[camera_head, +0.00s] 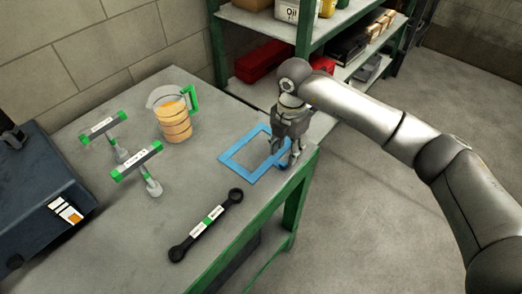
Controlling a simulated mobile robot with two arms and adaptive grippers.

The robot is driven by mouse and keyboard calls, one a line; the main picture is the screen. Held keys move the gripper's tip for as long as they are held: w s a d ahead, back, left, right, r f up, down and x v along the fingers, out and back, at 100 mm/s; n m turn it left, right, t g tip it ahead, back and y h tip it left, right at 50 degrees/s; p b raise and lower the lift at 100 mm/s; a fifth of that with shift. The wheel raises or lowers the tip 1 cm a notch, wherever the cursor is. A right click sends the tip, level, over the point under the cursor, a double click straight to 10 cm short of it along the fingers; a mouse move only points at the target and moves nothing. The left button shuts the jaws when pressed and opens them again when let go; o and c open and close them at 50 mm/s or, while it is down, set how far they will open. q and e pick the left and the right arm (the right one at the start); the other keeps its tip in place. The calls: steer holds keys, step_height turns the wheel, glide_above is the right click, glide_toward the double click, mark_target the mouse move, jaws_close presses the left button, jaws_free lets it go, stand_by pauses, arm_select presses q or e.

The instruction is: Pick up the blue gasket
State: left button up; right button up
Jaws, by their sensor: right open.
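The blue gasket (235,160) is a flat rectangular frame lying on the grey workbench (120,235), near its right edge. My right gripper (291,160) points down at the gasket's right side, with its fingers spread open. The fingers cover part of that side, and I cannot tell whether they touch it. My left gripper is not in view.
A black wrench (206,225) lies in front of the gasket. A measuring jug (172,118) with orange liquid stands behind, left of it. Two green-ended T-shaped tools (137,161) and a dark blue case (40,195) are at left. A shelf unit (305,35) stands behind.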

mark_target(283, 163)
steer(key=f, duration=0.1)
steer(key=f+p, duration=0.1)
steer(key=f, duration=0.1)
steer(key=f+p, duration=0.1)
steer(key=shift+s+a+f, duration=0.1)
steer(key=shift+a+f, duration=0.1)
steer(key=shift+a, duration=0.05)
steer(key=shift+f, duration=0.35)
steer(key=shift+c, duration=0.5)
jaws_close()
